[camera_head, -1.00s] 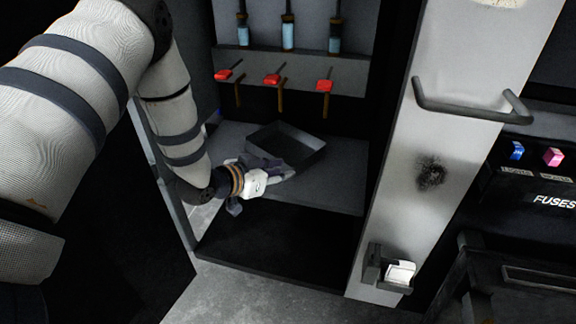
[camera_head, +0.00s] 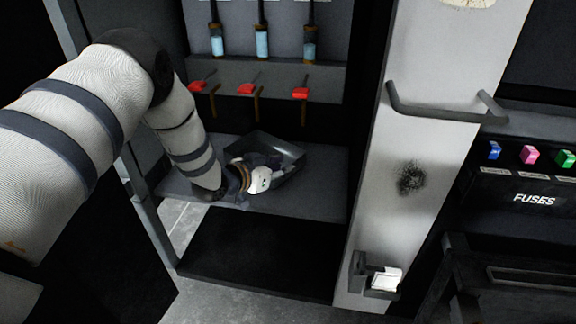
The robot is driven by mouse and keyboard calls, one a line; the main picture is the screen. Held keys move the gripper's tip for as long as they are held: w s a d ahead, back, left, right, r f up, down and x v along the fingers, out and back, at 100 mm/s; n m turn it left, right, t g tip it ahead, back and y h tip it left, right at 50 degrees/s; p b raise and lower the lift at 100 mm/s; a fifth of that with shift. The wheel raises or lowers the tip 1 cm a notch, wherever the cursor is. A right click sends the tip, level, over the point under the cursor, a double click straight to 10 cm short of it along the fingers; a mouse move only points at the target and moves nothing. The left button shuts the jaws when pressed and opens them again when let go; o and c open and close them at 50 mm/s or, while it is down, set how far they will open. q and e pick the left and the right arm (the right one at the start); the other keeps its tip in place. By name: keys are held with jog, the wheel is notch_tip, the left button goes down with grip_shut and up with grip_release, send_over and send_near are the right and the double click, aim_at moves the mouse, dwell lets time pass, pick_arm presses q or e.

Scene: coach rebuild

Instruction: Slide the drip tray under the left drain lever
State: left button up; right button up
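The drip tray (camera_head: 287,149) is a dark, shallow, open box on the grey shelf (camera_head: 325,185) of the cabinet. It sits below the middle and right drain levers, to the right of the left one. The left drain lever (camera_head: 197,87) has a red handle with a brown spout below it. My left gripper (camera_head: 279,169) is at the tray's near side and overlaps its front wall and left part. Its fingers are small and dark, so I cannot tell whether they grip the wall. My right gripper is not in view.
The middle lever (camera_head: 246,89) and right lever (camera_head: 300,93) hang from the same ledge, below several blue-filled tubes (camera_head: 262,43). Shelf room is free below the left lever, partly behind my arm. A pale panel with a handle (camera_head: 440,116) stands at the right.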

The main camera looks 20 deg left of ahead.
pick_arm(q)
jog(key=x, duration=0.2)
jog(key=shift+w+f, duration=0.2)
jog(key=shift+f, duration=0.25)
jog(key=shift+w+d+b, duration=0.2)
jog(key=shift+w+b, duration=0.1)
jog(key=shift+w, duration=0.15)
jog(key=shift+r, duration=0.1)
grip_shut()
